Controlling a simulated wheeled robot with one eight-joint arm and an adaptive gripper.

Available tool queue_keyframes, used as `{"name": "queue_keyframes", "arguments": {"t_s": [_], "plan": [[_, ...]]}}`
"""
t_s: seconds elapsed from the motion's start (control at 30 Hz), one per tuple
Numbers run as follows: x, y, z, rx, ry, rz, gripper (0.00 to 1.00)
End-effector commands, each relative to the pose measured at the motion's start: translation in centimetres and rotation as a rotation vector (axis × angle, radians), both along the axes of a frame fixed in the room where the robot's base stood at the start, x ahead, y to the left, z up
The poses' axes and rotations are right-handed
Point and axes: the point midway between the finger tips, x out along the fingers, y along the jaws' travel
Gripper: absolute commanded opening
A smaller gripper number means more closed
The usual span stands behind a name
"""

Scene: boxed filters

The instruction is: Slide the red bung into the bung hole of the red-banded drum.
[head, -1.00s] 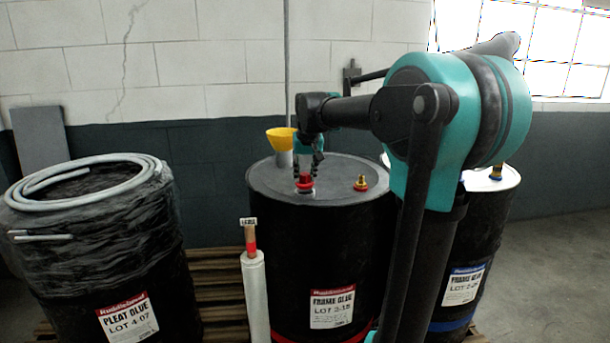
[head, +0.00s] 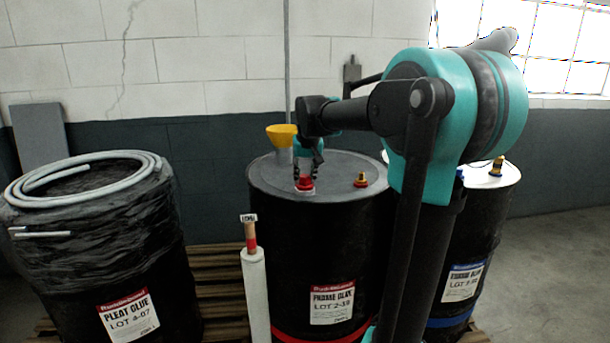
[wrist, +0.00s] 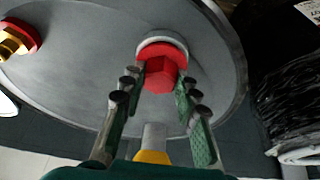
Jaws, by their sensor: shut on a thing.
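The red-banded drum (head: 318,235) is black with a grey lid and a red band near its base. The red bung (head: 305,184) is at the front left of the lid, upright, just over a pale ring. In the wrist view the bung (wrist: 160,73) shows a faceted red head and a wider red flange against the pale ring (wrist: 162,40). My gripper (wrist: 161,80) is shut on its head, one finger on each side. The flange and ring hide the hole, so I cannot tell how deep the bung sits.
A brass fitting with a red base (head: 361,180) stands on the lid to the right. A yellow funnel (head: 281,135) is behind my gripper. A blue-banded drum (head: 482,235) stands at right, a wrapped drum with hose (head: 90,250) at left, a white roll (head: 255,290) in front.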

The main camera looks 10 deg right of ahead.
Motion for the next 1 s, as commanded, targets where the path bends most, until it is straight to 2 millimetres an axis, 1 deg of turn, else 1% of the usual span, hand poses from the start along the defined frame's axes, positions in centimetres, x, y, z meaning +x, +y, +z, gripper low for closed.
{"name": "queue_keyframes", "arguments": {"t_s": [0.37, 0.4, 0.57, 0.87, 1.0], "plan": [[0.0, 0.0, -0.9, 0.0, 0.0, 0.0, 0.02], [0.0, 0.0, -0.8, 0.0, 0.0, 0.0, 0.34], [0.0, 0.0, -0.8, 0.0, 0.0, 0.0, 0.54], [-0.1, 0.0, -0.8, 0.0, 0.0, 0.0, 0.54], [-0.4, 0.0, 0.2, 0.0, 0.0, 0.0, 0.54]]}}
